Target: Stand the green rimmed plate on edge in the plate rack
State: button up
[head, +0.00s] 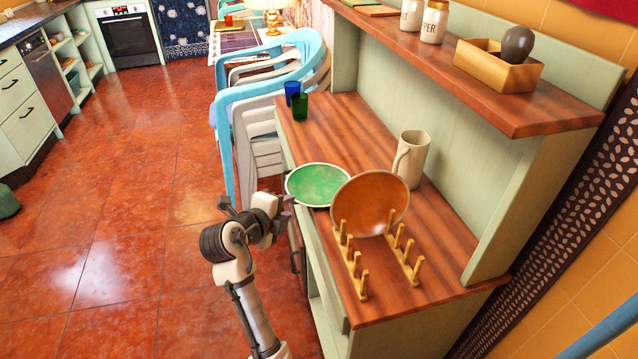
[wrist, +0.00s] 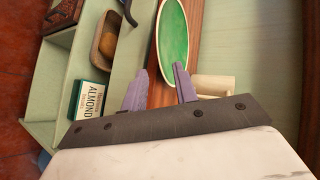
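The green plate (head: 318,184) with a pale rim lies on the wooden counter, its left side at or over the front edge. It also shows in the wrist view (wrist: 173,40), just beyond my fingertips. The wooden plate rack (head: 359,276) has two rows of upright pegs and stands nearer on the counter. A brown plate (head: 370,200) stands tilted at the rack's far end, partly in front of the green plate's right edge. My gripper (wrist: 159,86) is open and empty, its two purple fingers apart. In the head view my gripper (head: 284,208) is beside the counter's front edge, near the green plate.
A beige pitcher (head: 412,158) stands behind the brown plate. Blue (head: 292,92) and green (head: 300,106) cups stand at the counter's far end. An upper shelf (head: 480,85) overhangs the back. Stacked chairs (head: 262,120) stand at the far left end. Open floor lies left.

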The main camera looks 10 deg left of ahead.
jog(key=p+x, duration=0.2)
jog(key=x, duration=0.3)
jog(key=shift+w+f, duration=0.1)
jog(key=shift+w, duration=0.25)
grip_shut()
